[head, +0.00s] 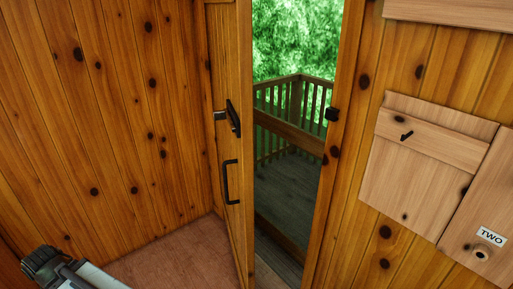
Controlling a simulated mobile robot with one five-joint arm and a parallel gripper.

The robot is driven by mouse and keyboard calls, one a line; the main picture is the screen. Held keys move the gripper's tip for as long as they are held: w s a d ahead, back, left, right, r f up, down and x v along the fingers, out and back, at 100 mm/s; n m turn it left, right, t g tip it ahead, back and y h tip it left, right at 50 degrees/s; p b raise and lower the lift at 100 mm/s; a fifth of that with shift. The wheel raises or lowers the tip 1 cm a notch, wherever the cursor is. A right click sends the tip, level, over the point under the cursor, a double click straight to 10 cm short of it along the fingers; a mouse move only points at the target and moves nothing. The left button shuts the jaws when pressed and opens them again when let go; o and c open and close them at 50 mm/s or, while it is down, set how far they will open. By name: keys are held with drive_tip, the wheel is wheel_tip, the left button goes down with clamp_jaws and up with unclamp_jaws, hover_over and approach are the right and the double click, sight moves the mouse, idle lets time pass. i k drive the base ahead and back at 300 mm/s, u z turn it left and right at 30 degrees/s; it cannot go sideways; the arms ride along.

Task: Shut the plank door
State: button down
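The plank door (229,120) stands partly open at the middle of the head view, swung inward toward the left wall. It has a black latch (233,118) and a black pull handle (231,182) below it. A black catch (332,114) sits on the right door post (335,170). A tall gap between the door's edge and this post shows the outside. Part of my arm (70,272) is at the bottom left, well apart from the door. My gripper's fingers are not visible.
A knotty wood wall (120,110) stands at the left. The reddish floor (185,255) before the door looks clear. Outside is a deck with a railing (290,125).

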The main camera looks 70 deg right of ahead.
sight(230, 21)
drive_tip(key=u, duration=0.15)
drive_tip(key=i, duration=0.9)
drive_tip(key=z, duration=0.05)
